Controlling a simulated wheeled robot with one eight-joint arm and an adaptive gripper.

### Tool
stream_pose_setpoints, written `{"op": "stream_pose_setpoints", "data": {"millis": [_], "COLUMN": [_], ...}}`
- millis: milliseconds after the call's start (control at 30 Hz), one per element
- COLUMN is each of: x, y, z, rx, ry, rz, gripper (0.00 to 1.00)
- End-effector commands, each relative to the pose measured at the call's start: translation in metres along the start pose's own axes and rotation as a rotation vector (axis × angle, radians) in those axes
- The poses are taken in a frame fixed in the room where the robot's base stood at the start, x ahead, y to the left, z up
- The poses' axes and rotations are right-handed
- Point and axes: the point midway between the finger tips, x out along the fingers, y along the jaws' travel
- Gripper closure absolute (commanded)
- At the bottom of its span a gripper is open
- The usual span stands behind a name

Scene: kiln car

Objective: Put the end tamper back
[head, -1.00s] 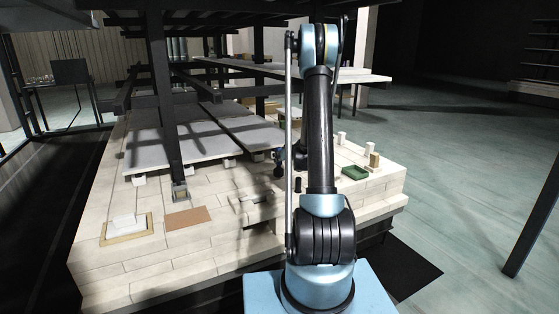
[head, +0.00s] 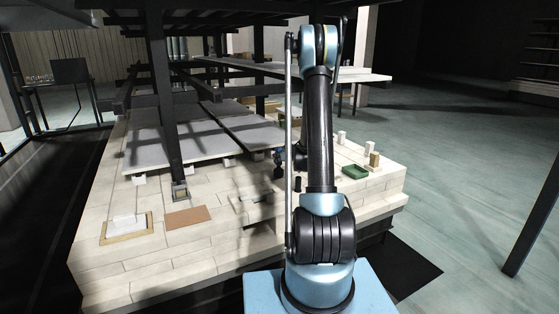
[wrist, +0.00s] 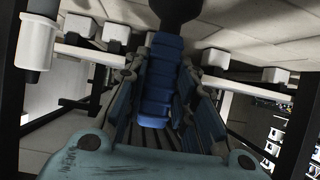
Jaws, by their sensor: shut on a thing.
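In the wrist view my gripper (wrist: 161,72) is shut on the end tamper. Its ribbed blue handle (wrist: 158,85) lies between the two fingers. A black end (wrist: 176,12) of the tamper shows beyond the fingertips, cut off by the top edge of the picture. In the head view my own arm hides most of the gripper and the tamper. I cannot tell there whether the tamper touches anything or where its resting place is.
The pale brick deck (head: 215,245) carries grey slabs (head: 175,146) on small blocks. A dark post (head: 163,95) stands on it. A white block on a tan-edged tray (head: 127,238), a brown plate (head: 190,217) and a green tray (head: 354,171) lie on the deck.

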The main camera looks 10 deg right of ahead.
Motion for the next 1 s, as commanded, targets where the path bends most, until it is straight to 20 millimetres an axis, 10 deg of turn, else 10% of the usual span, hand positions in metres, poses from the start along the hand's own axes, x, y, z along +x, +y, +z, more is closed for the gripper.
{"op": "stream_pose_setpoints", "data": {"millis": [700, 733, 800, 1000], "x": [0.0024, 0.0024, 0.0024, 0.0024], "y": [0.0001, 0.0001, 0.0001, 0.0000], "z": [0.0043, 0.0043, 0.0043, 0.0043], "rx": [0.000, 0.000, 0.000, 0.000], "ry": [0.000, 0.000, 0.000, 0.000], "rz": [0.000, 0.000, 0.000, 0.000], "gripper": [1.00, 0.71, 0.55, 0.52]}}
